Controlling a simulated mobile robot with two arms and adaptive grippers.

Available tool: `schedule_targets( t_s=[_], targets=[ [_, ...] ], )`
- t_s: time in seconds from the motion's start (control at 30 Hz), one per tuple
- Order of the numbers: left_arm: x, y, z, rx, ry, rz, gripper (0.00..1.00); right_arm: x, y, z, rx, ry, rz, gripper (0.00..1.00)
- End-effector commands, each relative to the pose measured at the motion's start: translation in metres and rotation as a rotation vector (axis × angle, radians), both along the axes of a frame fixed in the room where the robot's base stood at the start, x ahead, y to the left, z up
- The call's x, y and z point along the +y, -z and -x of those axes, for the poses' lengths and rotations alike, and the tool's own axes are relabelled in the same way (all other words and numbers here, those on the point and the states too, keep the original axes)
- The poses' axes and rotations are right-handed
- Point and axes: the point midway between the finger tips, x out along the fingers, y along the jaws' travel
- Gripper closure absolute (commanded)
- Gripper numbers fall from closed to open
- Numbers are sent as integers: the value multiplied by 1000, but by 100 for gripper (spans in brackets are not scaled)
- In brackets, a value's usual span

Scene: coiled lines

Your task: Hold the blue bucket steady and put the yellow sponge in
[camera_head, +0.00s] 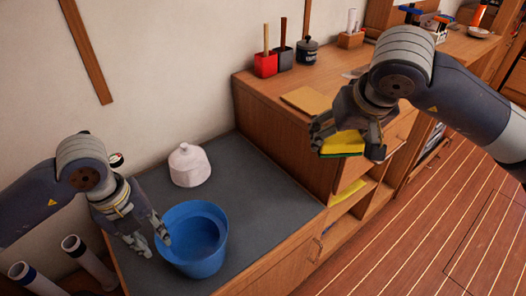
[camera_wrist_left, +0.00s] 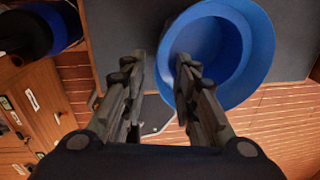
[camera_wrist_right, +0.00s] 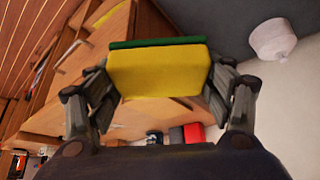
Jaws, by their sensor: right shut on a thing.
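The blue bucket (camera_head: 193,250) stands upright on the dark grey top of the low counter, and its open mouth also shows in the left wrist view (camera_wrist_left: 252,60). My left gripper (camera_head: 152,236) is open at the bucket's left rim. In the left wrist view its fingers (camera_wrist_left: 158,70) are apart, one overlapping the bucket and one outside it. I cannot tell whether they touch the rim. My right gripper (camera_head: 345,142) is shut on the yellow sponge (camera_wrist_right: 158,72), which has a green layer. It holds the sponge in the air, right of and above the bucket.
A pinkish-white lidded jar (camera_head: 190,165) stands behind the bucket. The higher wooden counter (camera_head: 260,92) carries a red holder (camera_head: 265,65), a dark pot (camera_head: 307,52) and a tan board (camera_head: 306,101). Grey counter between bucket and higher counter is clear.

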Motion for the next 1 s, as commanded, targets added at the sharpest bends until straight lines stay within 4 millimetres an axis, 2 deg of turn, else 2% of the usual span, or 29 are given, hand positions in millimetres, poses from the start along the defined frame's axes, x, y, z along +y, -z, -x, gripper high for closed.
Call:
schedule_targets(
  t_s=[0.17,0.37,0.77,1.0],
  targets=[
    [0,0,0,-1,1,1,73,6,2,0,1,26,1,48],
    [0,0,0,0,0,1,73,31,9,2,-2,182,4,48],
    [0,0,0,0,1,1,73,92,28,12,-8,713,8,48],
    [0,0,0,0,1,1,73,131,41,23,-4,1143,8,48]
  ],
)
